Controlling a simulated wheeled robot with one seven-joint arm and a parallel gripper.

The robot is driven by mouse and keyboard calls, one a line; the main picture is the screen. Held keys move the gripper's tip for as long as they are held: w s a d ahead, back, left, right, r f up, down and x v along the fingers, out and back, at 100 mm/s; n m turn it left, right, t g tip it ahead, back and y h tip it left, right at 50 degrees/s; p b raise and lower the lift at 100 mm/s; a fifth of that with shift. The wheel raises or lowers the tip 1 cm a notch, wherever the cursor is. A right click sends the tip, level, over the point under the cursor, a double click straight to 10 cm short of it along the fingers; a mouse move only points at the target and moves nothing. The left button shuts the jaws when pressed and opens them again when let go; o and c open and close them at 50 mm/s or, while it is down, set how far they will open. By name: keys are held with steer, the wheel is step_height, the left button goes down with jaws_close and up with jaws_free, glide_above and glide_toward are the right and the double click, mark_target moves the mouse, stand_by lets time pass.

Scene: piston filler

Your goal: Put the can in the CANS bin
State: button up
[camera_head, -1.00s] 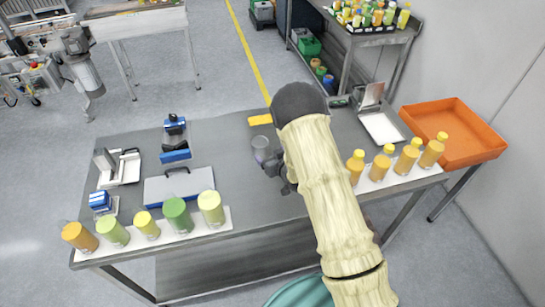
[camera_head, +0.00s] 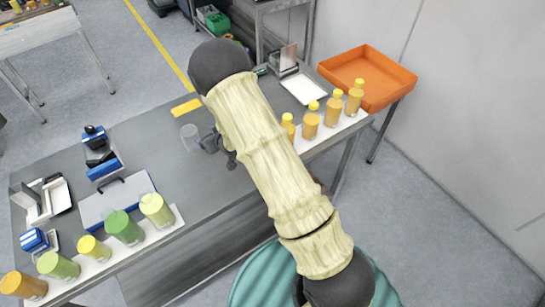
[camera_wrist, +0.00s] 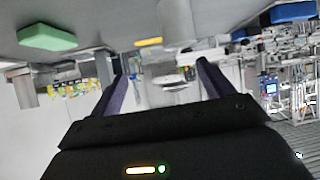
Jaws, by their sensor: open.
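I cannot make out a thing that is clearly the can, nor a bin with a readable CANS label. A clear, greyish cup-like thing (camera_head: 190,137) stands on the grey table (camera_head: 225,185). My gripper (camera_head: 212,144) is just right of it in the head view, mostly hidden by my own arm. In the wrist view my gripper (camera_wrist: 162,78) is open, its two fingers apart with nothing seen held. A pale upright shape (camera_wrist: 176,20) shows at the top of that view, beyond the fingertips; it is too blurred to name.
Orange-juice bottles (camera_head: 333,110) line the right edge, before an empty orange tray (camera_head: 368,76). Green and orange drinks (camera_head: 124,228) line the front left. A blue device (camera_head: 102,155), a yellow block (camera_head: 186,107) and a white tray (camera_head: 304,89) are on the table. A wall bounds the right.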

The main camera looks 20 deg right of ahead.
steer(key=s+d+r+m+g+h, duration=0.3)
steer(key=s+d+r, duration=0.6)
steer(key=d, duration=0.1)
steer(key=s+d+r+g, duration=0.2)
steer(key=s+r, duration=0.1)
steer(key=s, duration=0.6)
steer(key=s+d+r+m+g+h, duration=0.1)
steer(key=s+r+g, duration=0.2)
steer(key=s, duration=0.6)
steer(key=shift+s+d+r, duration=0.15)
steer(key=shift+s+d, duration=0.25)
steer(key=shift+o, duration=0.6)
steer(key=shift+c, duration=0.5)
